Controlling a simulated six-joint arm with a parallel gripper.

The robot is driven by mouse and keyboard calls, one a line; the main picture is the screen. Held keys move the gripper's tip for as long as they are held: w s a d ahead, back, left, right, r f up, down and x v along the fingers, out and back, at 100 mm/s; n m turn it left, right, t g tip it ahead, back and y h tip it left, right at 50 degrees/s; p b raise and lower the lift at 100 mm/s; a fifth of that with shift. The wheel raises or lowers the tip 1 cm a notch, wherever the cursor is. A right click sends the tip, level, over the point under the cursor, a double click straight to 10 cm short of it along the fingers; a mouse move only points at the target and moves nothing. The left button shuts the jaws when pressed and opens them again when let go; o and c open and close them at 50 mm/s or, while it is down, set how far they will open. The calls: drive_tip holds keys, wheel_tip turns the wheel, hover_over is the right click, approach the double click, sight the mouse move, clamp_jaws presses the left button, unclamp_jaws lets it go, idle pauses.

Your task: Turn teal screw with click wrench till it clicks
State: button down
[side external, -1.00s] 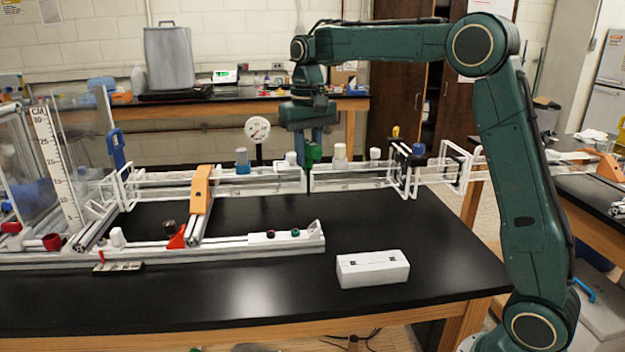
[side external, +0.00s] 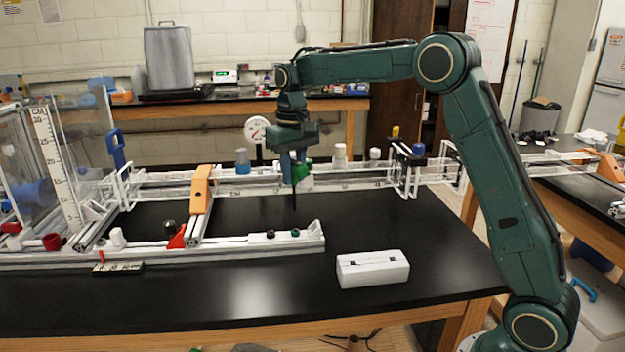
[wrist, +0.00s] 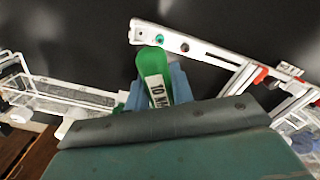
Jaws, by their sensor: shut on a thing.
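My gripper (side external: 295,170) is shut on the green click wrench (side external: 300,173). The wrench's dark shaft points straight down over the black table, and its tip is above and behind the white rail. In the wrist view the wrench's green body (wrist: 152,66), with a printed label, sits between the blue fingers. The teal screw (side external: 295,232) is a small dark head on the white rail (side external: 250,240), near its right end. The wrench tip appears apart from it.
A dark red screw (side external: 270,234) sits left of the teal one. A white box (side external: 372,269) lies in front on the table. Behind are a clear-panelled frame rail (side external: 350,184) with bottles and a round gauge (side external: 256,129). An orange bracket (side external: 201,190) stands left.

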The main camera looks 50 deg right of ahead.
sight(295, 203)
drive_tip(key=shift+f, duration=2.65)
drive_tip(key=shift+f, duration=0.7)
drive_tip(key=shift+m, duration=0.7)
drive_tip(key=shift+m, duration=0.8)
drive_tip(key=shift+s+f+m, duration=0.1)
drive_tip(key=shift+m, duration=0.2)
drive_tip(key=shift+m, duration=0.4)
